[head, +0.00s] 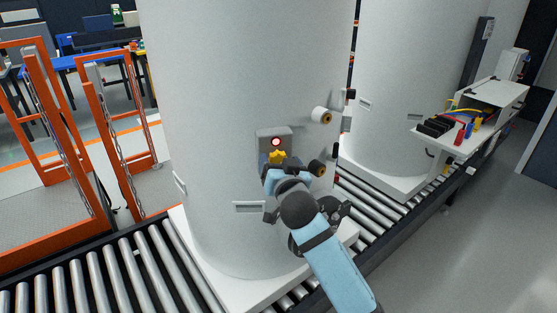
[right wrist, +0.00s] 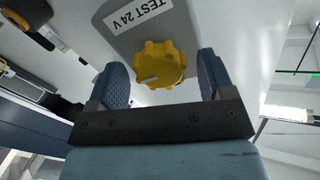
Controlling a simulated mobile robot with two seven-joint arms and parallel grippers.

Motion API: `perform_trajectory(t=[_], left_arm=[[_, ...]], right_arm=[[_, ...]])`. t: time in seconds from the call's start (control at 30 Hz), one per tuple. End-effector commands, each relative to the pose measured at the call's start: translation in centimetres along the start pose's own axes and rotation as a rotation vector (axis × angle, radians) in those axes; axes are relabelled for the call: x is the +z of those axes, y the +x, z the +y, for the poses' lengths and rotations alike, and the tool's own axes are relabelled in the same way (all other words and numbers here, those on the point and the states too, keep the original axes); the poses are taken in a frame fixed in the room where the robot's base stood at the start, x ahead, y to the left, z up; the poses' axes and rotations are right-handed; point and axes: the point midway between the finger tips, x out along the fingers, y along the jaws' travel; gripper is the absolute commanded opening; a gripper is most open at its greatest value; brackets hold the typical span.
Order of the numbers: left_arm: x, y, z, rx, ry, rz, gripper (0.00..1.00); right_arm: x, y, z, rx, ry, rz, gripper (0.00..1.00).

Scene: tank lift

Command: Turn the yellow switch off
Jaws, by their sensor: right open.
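The yellow switch (head: 277,156) is a lobed knob on a grey box (head: 268,135) on the white tank's side. A red round light (head: 276,142) sits above it on the box. In the right wrist view the yellow switch (right wrist: 160,65) shows a pale pointer mark, next to a label reading TEST 24 V (right wrist: 139,14). My right gripper (right wrist: 165,84) is open, with one finger on each side of the knob; I cannot tell whether they touch it. In the head view my right arm hides the knob's lower part. My left gripper is not in view.
The white tank (head: 235,90) stands on a roller conveyor (head: 110,277). Black-ended fittings (head: 321,116) stick out right of the box. A second tank (head: 400,80) and a bench with tools (head: 500,98) are at right. Orange barriers (head: 100,130) stand at left.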

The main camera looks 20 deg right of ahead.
Motion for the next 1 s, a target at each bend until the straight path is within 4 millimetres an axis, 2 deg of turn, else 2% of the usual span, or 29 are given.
perform_trajectory(t=[0.13,0.4,0.47,0.63,1.0], left_arm=[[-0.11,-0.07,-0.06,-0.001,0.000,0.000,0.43],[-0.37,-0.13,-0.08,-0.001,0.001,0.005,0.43],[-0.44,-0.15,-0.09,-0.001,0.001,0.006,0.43],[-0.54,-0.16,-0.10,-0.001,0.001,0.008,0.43],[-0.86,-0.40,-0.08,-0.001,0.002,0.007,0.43]], right_arm=[[-0.01,0.87,-0.01,-0.001,-0.001,0.000,0.75],[0.01,0.98,0.00,-0.001,-0.001,0.000,0.75],[0.02,0.97,0.00,-0.001,0.000,0.000,0.63],[0.03,0.96,0.01,0.000,-0.001,0.000,0.26],[-0.06,0.95,-0.02,0.000,-0.050,-0.001,0.26]])
